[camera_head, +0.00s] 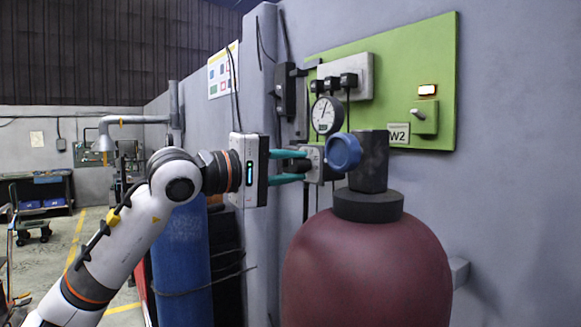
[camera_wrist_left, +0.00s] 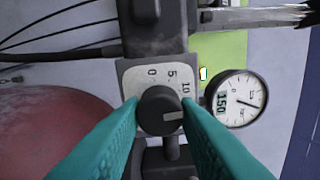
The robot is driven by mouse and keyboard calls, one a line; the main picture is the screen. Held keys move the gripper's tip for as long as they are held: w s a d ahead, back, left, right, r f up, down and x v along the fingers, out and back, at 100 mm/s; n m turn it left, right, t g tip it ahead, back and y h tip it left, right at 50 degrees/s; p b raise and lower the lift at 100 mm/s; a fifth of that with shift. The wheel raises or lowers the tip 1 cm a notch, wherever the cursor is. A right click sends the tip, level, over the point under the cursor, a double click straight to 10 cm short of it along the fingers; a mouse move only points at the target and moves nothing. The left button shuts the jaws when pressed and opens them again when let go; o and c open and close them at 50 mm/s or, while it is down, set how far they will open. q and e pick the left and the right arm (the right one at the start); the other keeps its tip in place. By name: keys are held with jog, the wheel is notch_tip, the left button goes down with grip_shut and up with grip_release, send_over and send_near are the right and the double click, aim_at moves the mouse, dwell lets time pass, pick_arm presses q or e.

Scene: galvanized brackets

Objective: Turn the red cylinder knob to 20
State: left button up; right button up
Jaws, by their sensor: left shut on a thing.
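The dark red cylinder (camera_head: 365,265) stands at the right in the head view, with a black valve on top and a blue round cap. Its black knob (camera_wrist_left: 158,110) sits on a pale scale plate (camera_wrist_left: 133,80) in the wrist view, where 0, 5 and 10 can be read. The knob's light mark points right, a little past the 10; the rest of the scale is hidden. My left gripper (camera_head: 302,166) reaches in from the left, its teal fingers shut on the knob from both sides. The right gripper is not in view.
A round gauge (camera_head: 327,115) stands above the knob and also shows beside it in the wrist view (camera_wrist_left: 238,99). A green wall panel (camera_head: 420,70) with sockets and a switch is behind. A blue cylinder (camera_head: 181,255) stands behind my left arm.

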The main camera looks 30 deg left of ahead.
pick_arm(q)
jog(key=m, duration=0.6)
jog(key=shift+f, duration=0.15)
jog(key=m, duration=0.6)
jog(key=shift+a+m, duration=0.1)
jog(key=shift+m, duration=0.2)
jog(key=o, duration=1)
jog(key=shift+w, duration=0.1)
jog(key=shift+c, duration=0.2)
jog(key=b+v, duration=0.5)
jog(key=v, duration=0.7)
